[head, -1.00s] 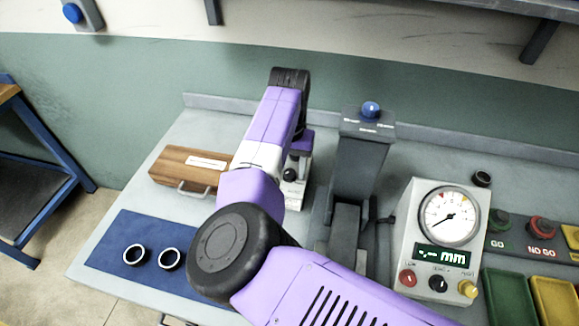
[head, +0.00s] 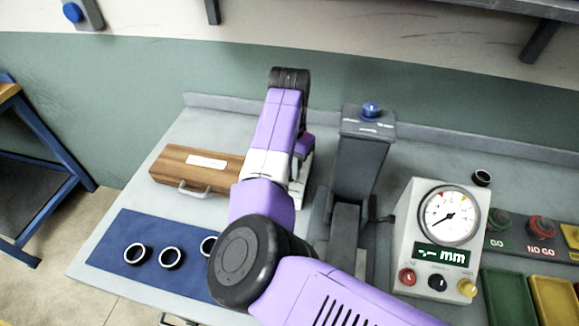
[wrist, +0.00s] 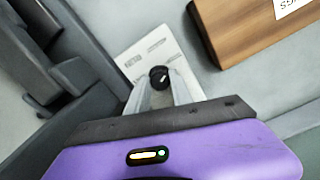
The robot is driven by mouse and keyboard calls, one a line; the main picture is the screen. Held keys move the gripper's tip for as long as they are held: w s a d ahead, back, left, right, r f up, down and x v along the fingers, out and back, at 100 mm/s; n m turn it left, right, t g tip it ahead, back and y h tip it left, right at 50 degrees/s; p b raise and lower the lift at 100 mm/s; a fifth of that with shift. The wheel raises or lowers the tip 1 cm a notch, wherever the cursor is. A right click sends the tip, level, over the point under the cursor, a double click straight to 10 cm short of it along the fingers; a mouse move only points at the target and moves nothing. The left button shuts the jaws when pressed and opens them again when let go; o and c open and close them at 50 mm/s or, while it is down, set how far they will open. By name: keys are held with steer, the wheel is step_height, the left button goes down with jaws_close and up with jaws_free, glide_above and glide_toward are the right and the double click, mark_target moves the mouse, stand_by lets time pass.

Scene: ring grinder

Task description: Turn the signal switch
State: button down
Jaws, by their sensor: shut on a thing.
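A small black knob with a white pointer mark (wrist: 159,76) stands on a white labelled panel (wrist: 133,62) in the wrist view; it looks like the signal switch. My gripper (wrist: 163,84) is shut on this knob, with one pale finger on each side. In the head view only a strip of the white panel (head: 302,182) shows beside my purple arm. The knob and my fingertips are hidden there.
A wooden case (head: 195,172) lies left of the panel. A grey column with a blue knob (head: 371,109) stands to the right. Further right is a gauge box (head: 410,240). Black rings (head: 171,258) lie on a blue mat (head: 112,257) at front left.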

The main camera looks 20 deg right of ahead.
steer(key=shift+r+m, duration=0.1)
steer(key=shift+m, duration=0.4)
steer(key=c, duration=1.1)
jaws_free()
step_height(320, 180, up, 7)
steer(key=shift+f+b, duration=0.2)
steer(key=shift+b, duration=0.55)
steer(key=shift+r, duration=0.6)
